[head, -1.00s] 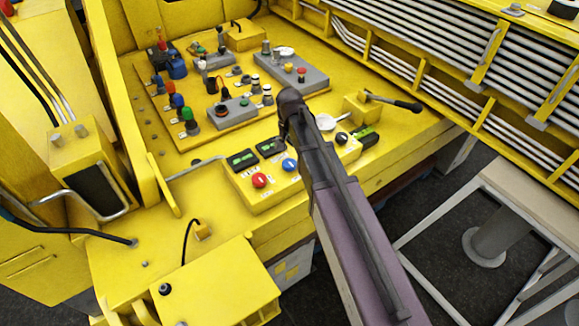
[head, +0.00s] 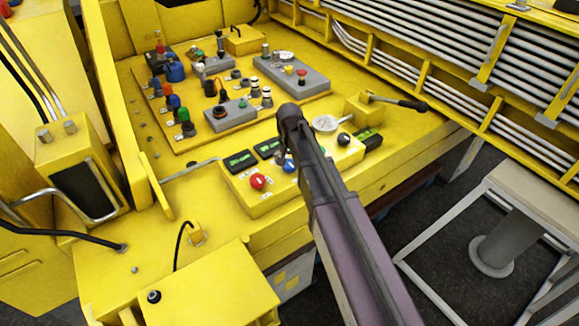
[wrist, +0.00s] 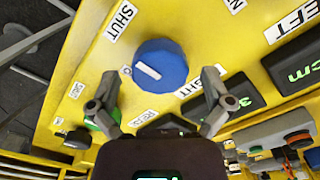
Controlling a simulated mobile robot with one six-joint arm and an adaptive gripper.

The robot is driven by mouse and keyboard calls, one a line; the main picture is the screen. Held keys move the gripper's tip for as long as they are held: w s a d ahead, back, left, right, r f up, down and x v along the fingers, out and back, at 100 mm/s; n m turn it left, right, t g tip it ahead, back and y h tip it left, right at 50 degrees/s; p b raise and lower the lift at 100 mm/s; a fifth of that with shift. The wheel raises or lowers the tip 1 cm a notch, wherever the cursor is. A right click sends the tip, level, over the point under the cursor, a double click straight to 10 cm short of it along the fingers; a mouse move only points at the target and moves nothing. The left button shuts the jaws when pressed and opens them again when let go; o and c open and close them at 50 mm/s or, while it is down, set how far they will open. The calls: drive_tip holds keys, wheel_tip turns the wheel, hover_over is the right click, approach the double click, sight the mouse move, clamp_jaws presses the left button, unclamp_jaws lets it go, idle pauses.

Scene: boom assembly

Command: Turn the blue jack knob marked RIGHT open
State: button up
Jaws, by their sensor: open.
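The blue knob (wrist: 160,66) stands on the yellow panel, with a short white bar mark on its face. A SHUT label (wrist: 121,22) lies up and left of it. A label ending in "GHT" (wrist: 189,88), partly hidden by a finger, lies to its right. My gripper (wrist: 160,92) is open, its fingers spread wide, lower left and right of the knob. No contact shows. In the head view the blue knob (head: 289,167) is partly covered by my arm, and my gripper (head: 281,157) is just beside it.
A red knob (head: 258,181) sits left of the blue one, and a black knob (head: 343,139) to the right. Green-lit displays (head: 240,160) line the panel's back edge. A lever (head: 397,101) sticks out at the right. Switches and buttons crowd the plate behind.

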drive_tip(key=shift+f, duration=0.15)
drive_tip(key=c, duration=1.1)
drive_tip(key=shift+n, duration=0.4)
drive_tip(key=n, duration=0.8)
drive_tip(key=shift+s, duration=0.1)
drive_tip(key=n, duration=0.4)
drive_tip(key=shift+n, duration=0.3)
drive_tip(key=n, duration=0.4)
drive_tip(key=shift+n, duration=0.3)
